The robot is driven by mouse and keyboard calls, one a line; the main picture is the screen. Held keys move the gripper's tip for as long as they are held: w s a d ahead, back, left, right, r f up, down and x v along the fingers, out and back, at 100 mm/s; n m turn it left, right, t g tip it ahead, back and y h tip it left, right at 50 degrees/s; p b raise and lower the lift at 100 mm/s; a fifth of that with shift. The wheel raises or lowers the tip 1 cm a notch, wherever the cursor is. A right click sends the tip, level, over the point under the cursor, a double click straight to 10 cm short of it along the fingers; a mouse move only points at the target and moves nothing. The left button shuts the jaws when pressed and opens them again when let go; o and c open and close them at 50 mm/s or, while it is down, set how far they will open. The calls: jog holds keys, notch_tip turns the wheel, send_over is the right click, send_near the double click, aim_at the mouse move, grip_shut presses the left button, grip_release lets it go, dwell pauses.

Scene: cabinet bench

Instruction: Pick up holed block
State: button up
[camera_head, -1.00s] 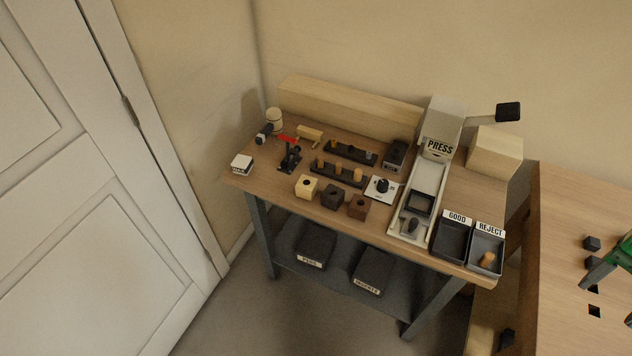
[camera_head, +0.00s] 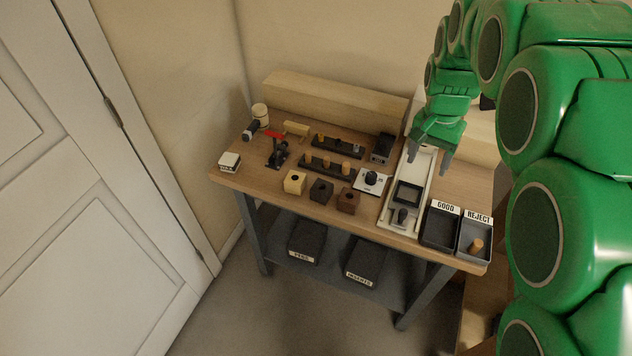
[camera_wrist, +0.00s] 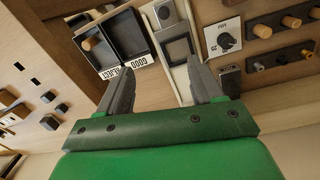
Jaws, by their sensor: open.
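Three holed blocks stand in a row near the bench's front edge in the head view: a pale wood one (camera_head: 294,182), a dark one (camera_head: 321,190) and a reddish-brown one (camera_head: 347,200). Each has a dark hole in its top. My green gripper (camera_head: 432,160) is open and empty above the press track, to the right of and behind the blocks. In the wrist view my gripper's two grey fingers (camera_wrist: 165,90) are spread apart, with the press base beyond them. No holed block shows clearly in the wrist view.
The GOOD tray (camera_head: 440,228) and the REJECT tray (camera_head: 475,240), with a peg in it, stand at the right front. Peg racks (camera_head: 332,166) lie behind the blocks. My arm hides the press head.

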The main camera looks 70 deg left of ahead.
jog(key=s+a+f+n, duration=0.2)
jog(key=s+a+f, duration=0.3)
jog(key=s+a, duration=0.55)
jog(key=n, duration=0.1)
send_over(296, 180)
jog(key=shift+y, duration=0.3)
jog(key=f, duration=0.6)
jog(key=shift+a+f, duration=0.3)
jog(key=shift+f, duration=0.05)
notch_tip(296, 180, down, 2)
jog(key=shift+s, duration=0.1)
jog(key=shift+d+f, duration=0.15)
jog(key=shift+f, duration=1.3)
jog(key=shift+d+f, duration=0.15)
jog(key=shift+f, duration=1.25)
jog(key=c, duration=0.7)
jog(key=shift+r, duration=0.1)
jog(key=shift+c, duration=0.2)
